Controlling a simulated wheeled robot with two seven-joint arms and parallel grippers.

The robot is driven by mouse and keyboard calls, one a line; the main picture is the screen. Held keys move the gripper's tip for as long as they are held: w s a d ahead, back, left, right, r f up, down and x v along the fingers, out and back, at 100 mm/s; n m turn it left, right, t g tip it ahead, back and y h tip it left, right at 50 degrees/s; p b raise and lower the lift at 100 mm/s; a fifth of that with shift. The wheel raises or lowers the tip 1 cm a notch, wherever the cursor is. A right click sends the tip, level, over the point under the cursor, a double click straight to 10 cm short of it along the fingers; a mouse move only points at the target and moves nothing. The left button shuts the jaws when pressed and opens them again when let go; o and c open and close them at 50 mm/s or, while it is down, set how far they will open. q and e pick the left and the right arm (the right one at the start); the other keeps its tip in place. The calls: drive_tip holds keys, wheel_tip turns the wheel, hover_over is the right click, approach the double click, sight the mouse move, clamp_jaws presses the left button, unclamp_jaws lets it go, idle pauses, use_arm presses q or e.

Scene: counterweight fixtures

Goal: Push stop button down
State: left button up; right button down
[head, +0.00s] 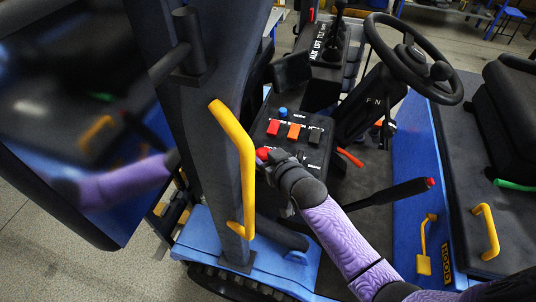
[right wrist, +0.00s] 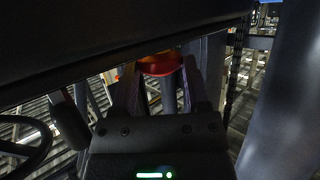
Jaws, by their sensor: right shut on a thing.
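The red stop button (head: 263,153) is on the dark control panel (head: 288,155), partly hidden by my right gripper (head: 274,157). My right gripper is at the button, with its purple-sleeved arm coming in from the lower right. In the right wrist view, the round red button (right wrist: 160,65) shows between the two fingers of my right gripper (right wrist: 158,78), which are closed on it. How far down the button is cannot be told. My left gripper is not in view.
The panel also has a red switch (head: 273,127), an orange switch (head: 293,131) and a blue knob (head: 283,112). A yellow grab handle (head: 243,165) on a dark post stands close left of my gripper. A red-tipped lever (head: 395,192) and steering wheel (head: 412,55) are to the right.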

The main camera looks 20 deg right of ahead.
drive_tip(key=shift+c, duration=0.7)
unclamp_jaws()
drive_tip(key=shift+f, duration=0.25)
drive_tip(key=shift+o, duration=0.4)
drive_tip(key=shift+r, duration=0.1)
drive_tip(key=shift+r, duration=0.1)
